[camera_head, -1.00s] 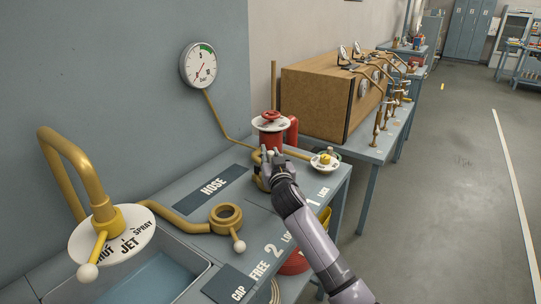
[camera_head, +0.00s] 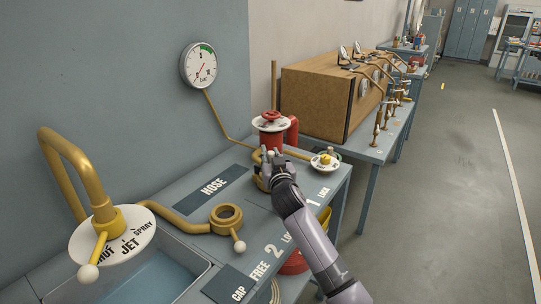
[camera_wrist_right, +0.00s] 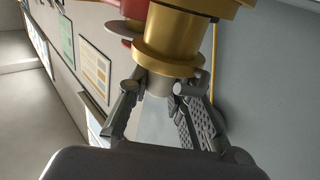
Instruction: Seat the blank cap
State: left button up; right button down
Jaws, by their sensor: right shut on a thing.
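My right gripper (camera_head: 267,154) is at the brass outlet below the red hydrant body (camera_head: 271,139), at the back of the bench. In the right wrist view my right gripper (camera_wrist_right: 163,84) is shut on a short grey metal stub below a wide brass collar (camera_wrist_right: 168,52). I take this piece to be the blank cap (camera_wrist_right: 158,86). The cap lines up with the brass fitting and seems to touch it; I cannot tell whether it is fully seated. The fingers hide it in the head view. My left gripper is not in view.
The bench carries HOSE (camera_head: 214,186) and CAP (camera_head: 231,286) plates and a brass ring with a white-knobbed lever (camera_head: 227,217). A brass nozzle with a white dial (camera_head: 125,235) stands by a sink at left. A gauge (camera_head: 198,65) hangs on the wall. The floor at right is clear.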

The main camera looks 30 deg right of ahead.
pick_arm(q)
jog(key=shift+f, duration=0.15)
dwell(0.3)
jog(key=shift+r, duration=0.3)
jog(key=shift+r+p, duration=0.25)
jog(key=shift+p, duration=0.1)
dwell(2.1)
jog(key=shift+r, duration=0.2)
jog(key=shift+p, duration=0.3)
dwell(2.4)
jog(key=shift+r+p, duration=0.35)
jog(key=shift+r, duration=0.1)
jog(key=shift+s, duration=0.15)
